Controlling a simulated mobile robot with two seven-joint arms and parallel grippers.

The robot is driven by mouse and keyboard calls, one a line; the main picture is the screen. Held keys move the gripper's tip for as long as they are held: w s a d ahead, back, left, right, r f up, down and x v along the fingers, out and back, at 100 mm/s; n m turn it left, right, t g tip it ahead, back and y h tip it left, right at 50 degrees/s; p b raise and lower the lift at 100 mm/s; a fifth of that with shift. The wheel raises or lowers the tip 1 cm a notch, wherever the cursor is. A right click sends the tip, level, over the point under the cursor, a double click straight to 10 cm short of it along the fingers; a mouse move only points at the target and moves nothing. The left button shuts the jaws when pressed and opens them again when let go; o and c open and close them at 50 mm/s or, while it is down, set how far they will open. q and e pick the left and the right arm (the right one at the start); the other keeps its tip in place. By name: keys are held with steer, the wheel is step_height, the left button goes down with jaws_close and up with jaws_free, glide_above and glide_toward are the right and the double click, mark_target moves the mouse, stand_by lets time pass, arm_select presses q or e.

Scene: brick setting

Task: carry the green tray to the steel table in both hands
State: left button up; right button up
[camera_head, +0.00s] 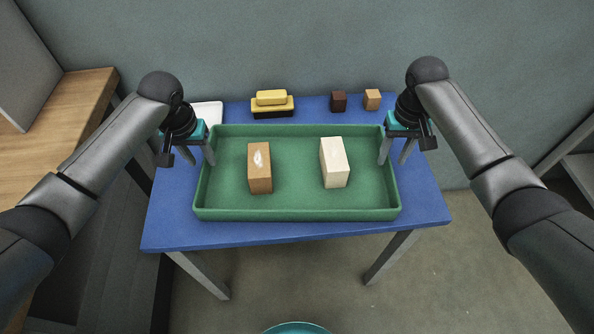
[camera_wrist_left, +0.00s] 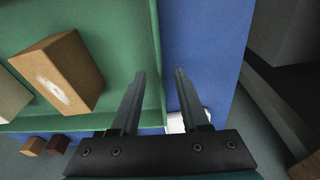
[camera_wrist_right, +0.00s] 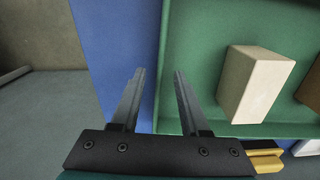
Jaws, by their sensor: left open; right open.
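The green tray (camera_head: 298,213) lies on a blue table (camera_head: 165,225) in the head view. It holds a brown block (camera_head: 260,174) on the left and a cream block (camera_head: 334,163) on the right. My left gripper (camera_head: 199,160) is open at the tray's left wall; in the left wrist view its fingers (camera_wrist_left: 160,78) are on either side of the tray wall's line. My right gripper (camera_head: 395,157) is open at the tray's right wall; in the right wrist view its fingers (camera_wrist_right: 158,78) lie on either side of that wall. Contact cannot be told. I cannot identify a steel table.
A wooden surface (camera_head: 70,105) is at left. A teal round thing (camera_head: 296,328) shows at the bottom edge. Floor is clear at front right.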

mark_target(390, 162)
arm_select(q)
steer(key=shift+w+f, duration=0.15)
steer(key=shift+f, duration=0.9)
steer(key=shift+w+f, duration=0.15)
steer(key=shift+f, duration=0.85)
arm_select(e)
steer(key=shift+f, duration=2.05)
arm_select(q)
steer(key=shift+c, duration=0.3)
arm_select(e)
steer(key=shift+c, duration=0.3)
arm_select(q)
jaws_close()
arm_select(e)
jaws_close()
arm_select(q)
steer(key=shift+w+r, duration=0.1)
arm_select(e)
steer(key=shift+w+r, duration=0.1)
